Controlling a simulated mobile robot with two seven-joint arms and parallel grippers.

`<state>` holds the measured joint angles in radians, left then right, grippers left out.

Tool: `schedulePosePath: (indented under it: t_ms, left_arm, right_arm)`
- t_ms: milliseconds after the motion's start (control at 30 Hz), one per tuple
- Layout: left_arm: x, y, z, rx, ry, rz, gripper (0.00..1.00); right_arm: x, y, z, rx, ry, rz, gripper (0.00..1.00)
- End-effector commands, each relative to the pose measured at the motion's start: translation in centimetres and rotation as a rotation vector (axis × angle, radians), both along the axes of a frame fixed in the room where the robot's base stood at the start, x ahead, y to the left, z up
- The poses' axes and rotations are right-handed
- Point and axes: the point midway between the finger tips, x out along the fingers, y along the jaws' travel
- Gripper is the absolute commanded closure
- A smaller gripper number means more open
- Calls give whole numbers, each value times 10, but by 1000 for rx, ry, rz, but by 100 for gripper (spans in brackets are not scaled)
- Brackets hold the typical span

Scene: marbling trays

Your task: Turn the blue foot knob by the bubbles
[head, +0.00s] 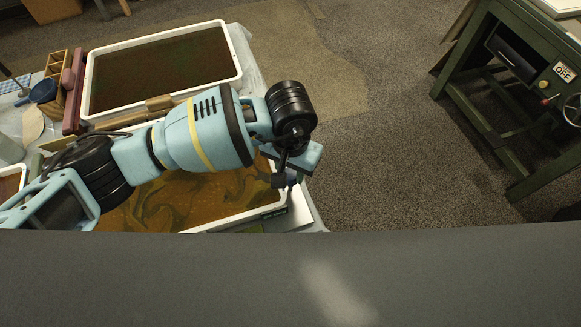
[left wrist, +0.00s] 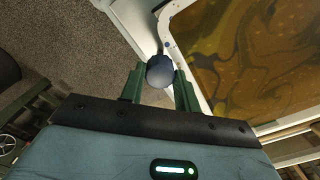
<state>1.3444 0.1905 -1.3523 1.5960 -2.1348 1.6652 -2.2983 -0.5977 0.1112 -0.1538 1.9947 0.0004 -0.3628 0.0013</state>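The blue foot knob (left wrist: 160,71) shows in the left wrist view as a dark blue round knob at the corner of a white-rimmed tray (left wrist: 175,52). My left gripper (left wrist: 159,80) has its two green fingers on either side of the knob. The knob fills the gap between the fingertips, and the gripper looks shut on it. In the head view my left gripper (head: 283,182) points down at the right edge of the near marbled tray (head: 240,219), and the knob is hidden there. I cannot make out any bubbles. My right gripper is not in view.
A second tray (head: 88,85) with dark liquid stands behind the near one. A wooden rack (head: 55,98) and a blue-handled tool (head: 43,91) lie at the left. A green machine frame (head: 475,122) stands at the right. The floor between is clear.

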Motion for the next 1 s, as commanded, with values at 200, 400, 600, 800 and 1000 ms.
schedulePosePath:
  t_ms: [200, 400, 600, 800, 1000]
  left_arm:
    - [0, 0, 0, 0, 0, 4, 91]
    - [0, 0, 1, 1, 0, 50, 91]
    - [1, 0, 0, 2, -1, 169, 91]
    - [1, 0, 1, 2, -1, 346, 91]
    - [1, 0, 1, 2, -1, 536, 91]
  right_arm:
    - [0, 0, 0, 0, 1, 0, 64]
    - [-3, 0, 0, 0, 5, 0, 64]
    - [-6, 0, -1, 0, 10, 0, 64]
    - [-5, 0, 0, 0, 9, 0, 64]
    - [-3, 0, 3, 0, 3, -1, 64]
